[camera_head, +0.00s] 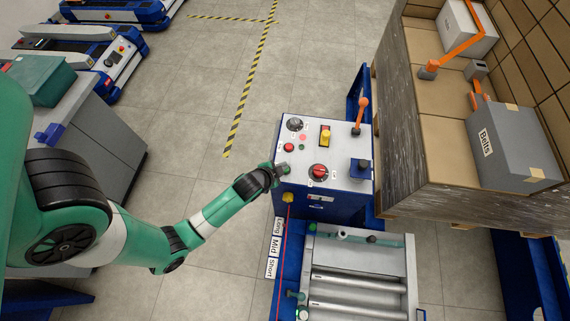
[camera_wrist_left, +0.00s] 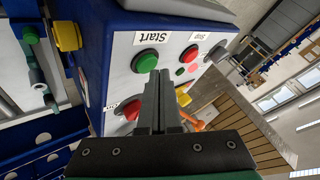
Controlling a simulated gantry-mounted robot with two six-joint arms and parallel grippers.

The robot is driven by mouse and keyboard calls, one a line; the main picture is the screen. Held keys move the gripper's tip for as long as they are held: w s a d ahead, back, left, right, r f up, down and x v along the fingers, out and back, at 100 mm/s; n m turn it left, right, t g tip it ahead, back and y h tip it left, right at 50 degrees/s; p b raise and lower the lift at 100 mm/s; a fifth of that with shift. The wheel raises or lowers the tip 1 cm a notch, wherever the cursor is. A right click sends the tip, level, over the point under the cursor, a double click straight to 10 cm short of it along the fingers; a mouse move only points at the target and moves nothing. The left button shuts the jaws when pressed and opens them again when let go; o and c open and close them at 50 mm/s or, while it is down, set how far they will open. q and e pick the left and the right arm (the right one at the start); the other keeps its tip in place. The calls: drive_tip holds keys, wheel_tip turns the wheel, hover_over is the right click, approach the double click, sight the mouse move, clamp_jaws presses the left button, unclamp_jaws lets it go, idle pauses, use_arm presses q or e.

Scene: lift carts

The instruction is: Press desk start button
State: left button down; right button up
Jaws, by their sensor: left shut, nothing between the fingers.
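The control desk (camera_head: 338,150) has a light top panel with buttons, knobs and levers. In the left wrist view, the green start button (camera_wrist_left: 145,62) sits under the "Start" label, with the red stop button (camera_wrist_left: 190,53) beside it. My left gripper (camera_head: 279,172) is shut and empty at the panel's left edge. In the left wrist view its fingertips (camera_wrist_left: 160,74) appear close to the green button's edge; whether they touch it I cannot tell. In the head view the gripper covers the start button's area. My right gripper is not in view.
A red rotary knob (camera_head: 318,171), a yellow switch (camera_head: 325,137) and an orange-handled lever (camera_head: 360,115) stand up from the panel. A roller conveyor (camera_head: 358,277) lies in front of the desk. A wooden crate wall (camera_head: 396,110) with boxes stands at right. Floor behind the desk is clear.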

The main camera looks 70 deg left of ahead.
use_arm(q)
drive_tip(key=shift+f, duration=0.45)
idle(0.6)
drive_tip(key=shift+r, duration=0.1)
drive_tip(key=shift+r+p, duration=0.7)
drive_tip(key=shift+r, duration=0.05)
wheel_tip(320, 180, up, 5)
drive_tip(key=p, duration=0.5)
drive_tip(key=shift+d, duration=0.1)
idle(0.7)
